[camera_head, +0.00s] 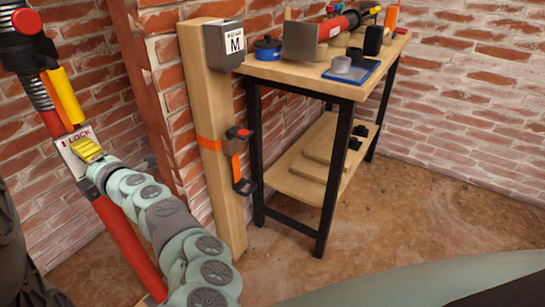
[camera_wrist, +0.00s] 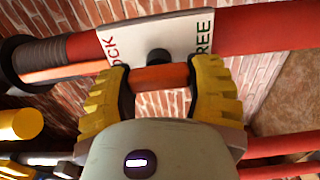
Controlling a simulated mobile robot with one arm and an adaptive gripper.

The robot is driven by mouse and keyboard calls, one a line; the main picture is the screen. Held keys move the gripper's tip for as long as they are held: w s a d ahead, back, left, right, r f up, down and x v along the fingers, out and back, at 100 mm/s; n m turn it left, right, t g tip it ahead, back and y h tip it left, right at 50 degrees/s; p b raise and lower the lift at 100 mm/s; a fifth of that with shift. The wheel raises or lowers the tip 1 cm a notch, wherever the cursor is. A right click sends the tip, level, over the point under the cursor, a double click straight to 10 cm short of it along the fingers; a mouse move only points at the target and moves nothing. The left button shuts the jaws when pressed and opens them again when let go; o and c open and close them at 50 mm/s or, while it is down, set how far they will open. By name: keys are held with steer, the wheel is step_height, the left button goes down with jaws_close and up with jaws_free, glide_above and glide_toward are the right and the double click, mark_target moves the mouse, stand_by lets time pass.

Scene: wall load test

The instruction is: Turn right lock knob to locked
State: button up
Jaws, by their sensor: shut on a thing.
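A tilted red strut carries a white plate (camera_head: 78,147) marked LOCK, at the left of the head view. In the wrist view the plate (camera_wrist: 182,38) shows LOCK at its left end and FREE at its right end. A black hub (camera_wrist: 158,56) sits between the words, and the orange-red lock knob (camera_wrist: 160,79) lies just below it. My gripper (camera_wrist: 163,72) has its yellow fingers at both ends of the knob, shut on it. In the head view my gripper (camera_head: 88,150) covers the knob and part of the plate.
A wooden post (camera_head: 215,130) with a grey box marked M (camera_head: 224,45) and an orange strap (camera_head: 209,143) stands to the right. Beyond it is a workbench (camera_head: 325,85) with tools and a lower shelf. Brick walls lie behind; the floor at right is clear.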

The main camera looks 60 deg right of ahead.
stand_by(0.4)
steer(key=o, duration=1.2)
steer(key=shift+s, duration=0.1)
steer(key=s, duration=1.2)
steer(key=shift+d, duration=0.3)
steer(key=shift+w+r, duration=0.1)
